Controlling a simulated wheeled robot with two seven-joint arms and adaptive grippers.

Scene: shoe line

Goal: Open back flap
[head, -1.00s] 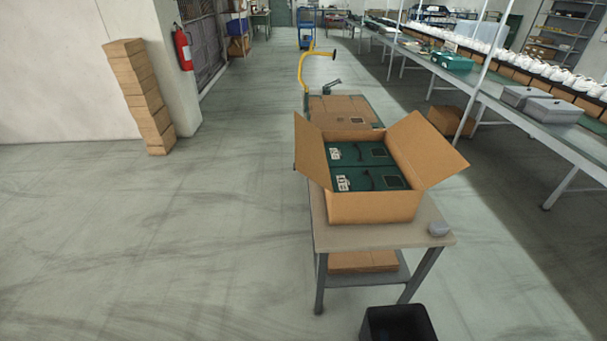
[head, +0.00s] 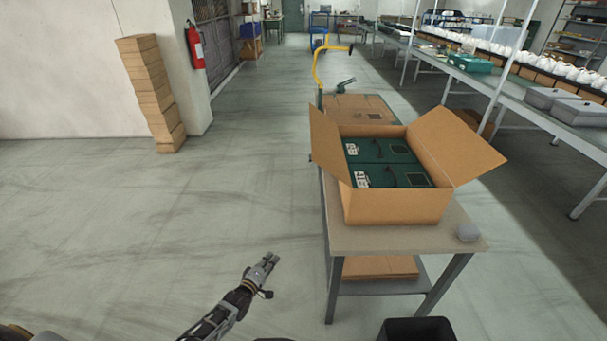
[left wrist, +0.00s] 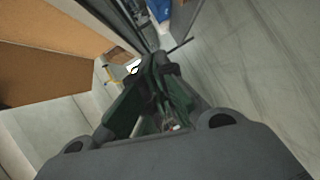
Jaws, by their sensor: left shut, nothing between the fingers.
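An open cardboard box (head: 392,206) stands on a small table (head: 400,240) right of the middle in the head view. Its left flap (head: 326,150) and right flap (head: 458,148) stand up and lean outward. Two green shoe boxes (head: 385,162) lie inside. I cannot make out a separate back flap at the far edge. My left gripper (head: 270,258) is shut and empty, in front and left of the table, well apart from the box. It also shows in the left wrist view (left wrist: 158,62), with a brown surface at upper left. My right gripper is out of view.
Flat cardboard (head: 380,267) lies on the table's lower shelf. A black bin (head: 415,330) stands in front. A cart with cartons (head: 358,108) is behind. The floor to the left is free.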

